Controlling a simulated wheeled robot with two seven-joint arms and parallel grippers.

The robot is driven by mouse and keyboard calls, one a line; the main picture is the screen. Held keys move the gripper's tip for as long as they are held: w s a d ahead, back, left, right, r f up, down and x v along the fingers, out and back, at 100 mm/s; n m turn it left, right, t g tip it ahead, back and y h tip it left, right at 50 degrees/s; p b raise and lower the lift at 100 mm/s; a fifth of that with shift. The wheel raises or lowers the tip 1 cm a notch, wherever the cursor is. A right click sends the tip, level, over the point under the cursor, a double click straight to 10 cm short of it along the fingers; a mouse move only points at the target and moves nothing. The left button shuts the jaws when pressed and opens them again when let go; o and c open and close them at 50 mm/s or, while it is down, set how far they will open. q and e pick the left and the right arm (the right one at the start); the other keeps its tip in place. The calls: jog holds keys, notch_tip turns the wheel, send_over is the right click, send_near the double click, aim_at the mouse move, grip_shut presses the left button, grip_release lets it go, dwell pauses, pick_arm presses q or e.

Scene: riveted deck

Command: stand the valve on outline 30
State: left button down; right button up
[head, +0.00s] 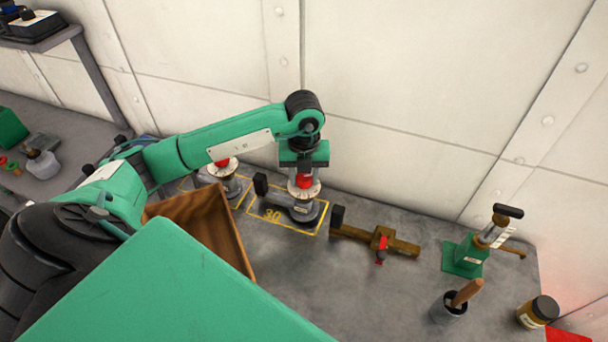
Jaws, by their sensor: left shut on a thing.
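The valve (304,210) is grey with a pale disc and a red part at its top. It looks upright, over the upper right part of the yellow outline 30 (267,215) on the grey bench. My left gripper (304,172) reaches down from above and is shut on the valve's red top. Whether the valve's base touches the bench is hard to tell from this angle. The number 30 and the outline's front edge show; part of the outline is hidden behind the valve. My right gripper is not in view.
A similar red-topped grey thing (229,184) stands left, partly behind my arm. A brown wooden box (212,215) is near it. Right of the valve are a brown bar tool (405,247), a green stand (466,256), a dark cup (447,310) and a jar (539,311). The wall rises behind.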

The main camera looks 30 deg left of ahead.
pick_arm(q)
jog(key=shift+f, duration=0.25)
jog(key=shift+f+b, duration=0.5)
jog(key=shift+b, duration=0.15)
jog(key=c, duration=1)
grip_release()
jog(key=shift+r, duration=0.1)
jog(key=shift+o, duration=0.9)
notch_tip(320, 180, up, 14)
jog(key=b, duration=0.2)
jog(key=shift+f, duration=0.2)
